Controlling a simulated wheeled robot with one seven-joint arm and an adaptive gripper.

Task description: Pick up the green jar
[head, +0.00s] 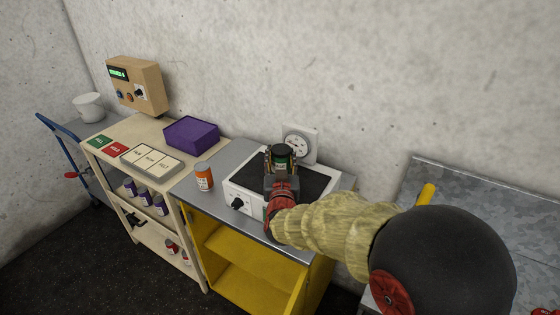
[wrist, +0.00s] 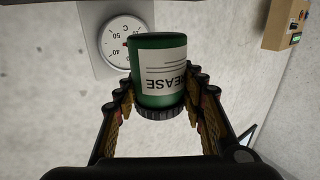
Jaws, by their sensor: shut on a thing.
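The green jar (head: 281,154) has a dark lid and stands over the black-topped white hotplate in the head view. In the wrist view the jar (wrist: 160,75) shows a white label reading "EASE" upside down. My gripper (head: 281,166) is shut on the jar, with a finger on either side of it. In the wrist view my gripper (wrist: 160,100) has its fingers spread around the jar near its dark ribbed lid. I cannot tell whether the jar's base touches the hotplate.
The white hotplate (head: 238,187) sits on a grey-topped yellow cabinet (head: 235,252). An orange jar (head: 204,177) stands left of it. A round dial gauge (head: 297,146) is on the wall close behind. A purple box (head: 191,134) and a tray (head: 152,161) occupy the left shelf. A grey bench is at right.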

